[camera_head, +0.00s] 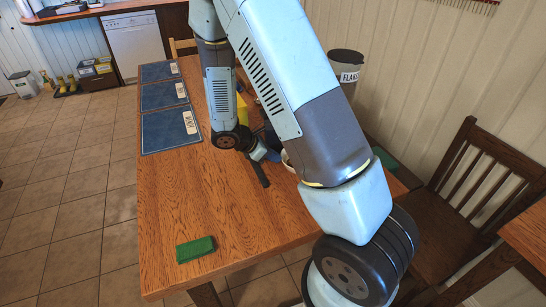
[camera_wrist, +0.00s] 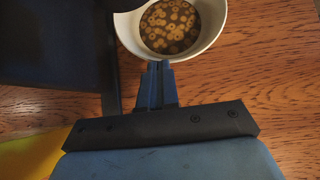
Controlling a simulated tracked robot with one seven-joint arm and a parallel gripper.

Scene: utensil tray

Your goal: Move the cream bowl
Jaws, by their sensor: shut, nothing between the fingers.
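The cream bowl (camera_wrist: 213,24) stands on the wooden table at the top of the wrist view, holding brown liquid with several pale cereal rings. Its upper part is cut off by the frame. In the head view only a pale sliver of the bowl (camera_head: 287,160) shows beside my arm, which hides the rest. My gripper (camera_wrist: 157,68) is shut and empty. Its fingertips are at the bowl's near rim in the wrist view; I cannot tell if they touch it.
A dark flat-sided object (camera_wrist: 50,45) fills the upper left of the wrist view, close to the fingers. A yellow thing (camera_wrist: 28,155) is at lower left. Blue placemats (camera_head: 165,95) line the left edge.

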